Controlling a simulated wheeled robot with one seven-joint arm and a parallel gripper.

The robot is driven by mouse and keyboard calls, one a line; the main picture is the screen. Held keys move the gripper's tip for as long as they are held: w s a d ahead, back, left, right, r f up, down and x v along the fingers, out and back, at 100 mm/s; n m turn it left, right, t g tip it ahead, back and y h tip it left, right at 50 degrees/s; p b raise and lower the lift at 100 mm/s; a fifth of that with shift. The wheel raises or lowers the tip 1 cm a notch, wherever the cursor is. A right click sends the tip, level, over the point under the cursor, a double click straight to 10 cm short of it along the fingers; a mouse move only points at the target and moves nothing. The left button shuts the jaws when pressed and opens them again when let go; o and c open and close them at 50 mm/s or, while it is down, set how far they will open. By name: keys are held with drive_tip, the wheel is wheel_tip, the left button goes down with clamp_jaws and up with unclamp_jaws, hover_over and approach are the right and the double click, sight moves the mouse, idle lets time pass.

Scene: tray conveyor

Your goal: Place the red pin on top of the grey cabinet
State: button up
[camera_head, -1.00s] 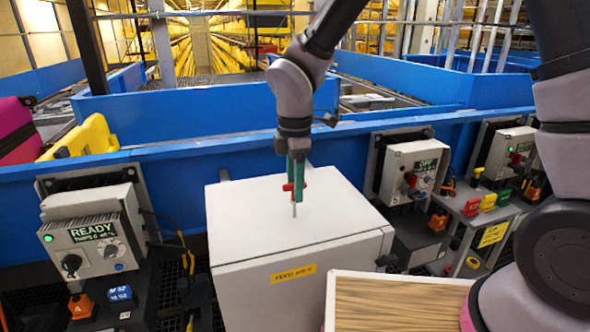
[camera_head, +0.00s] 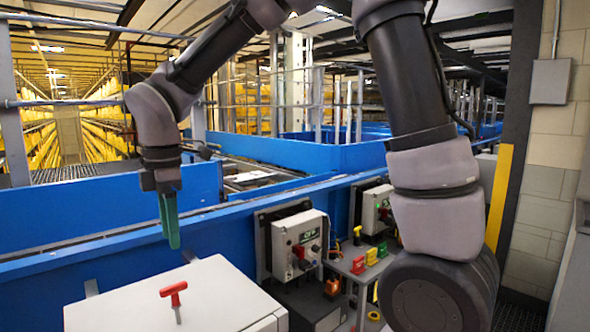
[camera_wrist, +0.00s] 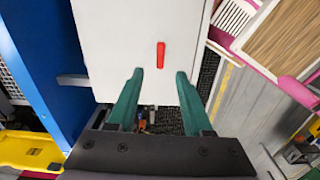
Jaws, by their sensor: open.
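In the wrist view the red handle (camera_wrist: 160,55) shows over the pale cabinet top (camera_wrist: 125,25), ahead of the fingertips. My gripper (camera_head: 170,245) hangs above the cabinet, apart from the pin. In the wrist view its two green fingers (camera_wrist: 156,75) are spread with nothing between them.
A blue conveyor wall (camera_head: 130,250) runs behind the cabinet. To the right are a grey control box (camera_head: 298,245) and a shelf with yellow, red and green blocks (camera_head: 371,257). In the wrist view a wood-topped surface (camera_wrist: 285,40) lies at the upper right.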

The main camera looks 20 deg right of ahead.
drive_tip(key=w+d+r+m+t+y, duration=0.1)
drive_tip(key=d+r+m, duration=0.3)
drive_tip(key=d+m, duration=0.3)
drive_tip(key=d+r+m+t, duration=0.2)
drive_tip(key=d+r+m, duration=0.25)
drive_tip(key=d, duration=0.45)
drive_tip(key=w+d+r+m+t+y, duration=0.1)
drive_tip(key=d+r+m, duration=0.2)
drive_tip(key=d+m, duration=0.45)
drive_tip(key=s+d+r+m+t, duration=0.1)
drive_tip(key=s+d+m+t, duration=0.2)
drive_tip(key=d+m, duration=0.4)
drive_tip(key=shift+s+d+r+m, duration=0.4)
drive_tip(key=shift+s+d, duration=0.4)
drive_tip(key=shift+d, duration=0.05)
drive_tip(key=shift+s, duration=0.15)
